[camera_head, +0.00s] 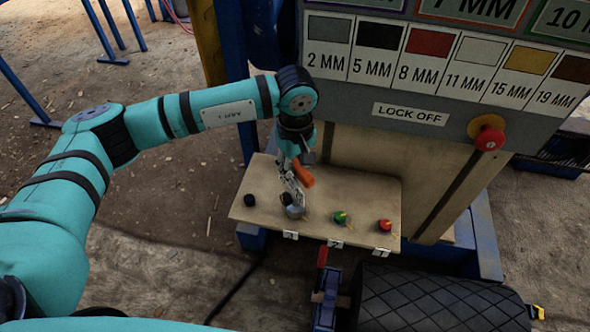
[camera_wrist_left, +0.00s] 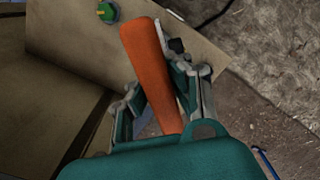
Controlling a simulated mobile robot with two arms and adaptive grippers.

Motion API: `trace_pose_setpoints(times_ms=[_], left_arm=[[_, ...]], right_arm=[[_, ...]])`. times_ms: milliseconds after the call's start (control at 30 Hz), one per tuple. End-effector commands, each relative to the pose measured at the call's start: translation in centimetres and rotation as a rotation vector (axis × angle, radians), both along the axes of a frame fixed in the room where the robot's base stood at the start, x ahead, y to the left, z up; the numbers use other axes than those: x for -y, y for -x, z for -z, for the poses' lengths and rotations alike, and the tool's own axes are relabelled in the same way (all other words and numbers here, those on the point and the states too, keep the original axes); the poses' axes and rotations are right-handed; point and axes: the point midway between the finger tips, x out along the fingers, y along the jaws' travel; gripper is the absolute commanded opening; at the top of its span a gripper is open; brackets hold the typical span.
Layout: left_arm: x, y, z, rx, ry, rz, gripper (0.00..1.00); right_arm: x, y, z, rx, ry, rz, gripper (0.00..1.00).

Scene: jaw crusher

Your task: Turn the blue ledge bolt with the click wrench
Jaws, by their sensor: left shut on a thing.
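The click wrench has an orange handle (camera_head: 302,173), which also shows large in the left wrist view (camera_wrist_left: 150,70). My left gripper (camera_head: 292,187) is shut on it, above the tan ledge (camera_head: 365,190); the gripper also shows in the left wrist view (camera_wrist_left: 160,88). A round grey-blue piece (camera_head: 295,211), perhaps the blue ledge bolt, sits just below the gripper near label 1. Whether the wrench touches it cannot be told. A green bolt (camera_head: 340,217) and a red bolt (camera_head: 385,226) stand to its right; the green one shows in the left wrist view (camera_wrist_left: 106,12). My right gripper is not in view.
A black knob (camera_head: 249,200) stands at the ledge's left end. A size chart panel with a red stop button (camera_head: 488,138) rises behind. Open dirt ground is at left.

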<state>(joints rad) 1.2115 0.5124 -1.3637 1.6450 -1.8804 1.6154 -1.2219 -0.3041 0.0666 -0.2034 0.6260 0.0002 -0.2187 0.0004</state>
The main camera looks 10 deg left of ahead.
Motion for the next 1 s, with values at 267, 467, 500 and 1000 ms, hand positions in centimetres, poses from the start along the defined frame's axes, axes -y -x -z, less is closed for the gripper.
trace_pose_setpoints(times_ms=[267,467,500,1000], left_arm=[[0.0,-0.1,0.1,0.002,-0.001,0.079,0.00],[0.0,-0.1,0.1,0.003,0.000,0.136,0.00],[-0.1,-0.1,0.1,0.003,0.000,0.149,0.00],[-0.1,-0.1,0.0,0.003,0.000,0.214,0.00]], right_arm=[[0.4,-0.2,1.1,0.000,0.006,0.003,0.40],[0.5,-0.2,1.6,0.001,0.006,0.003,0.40],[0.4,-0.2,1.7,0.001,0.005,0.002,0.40],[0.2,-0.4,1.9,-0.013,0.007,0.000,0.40]])
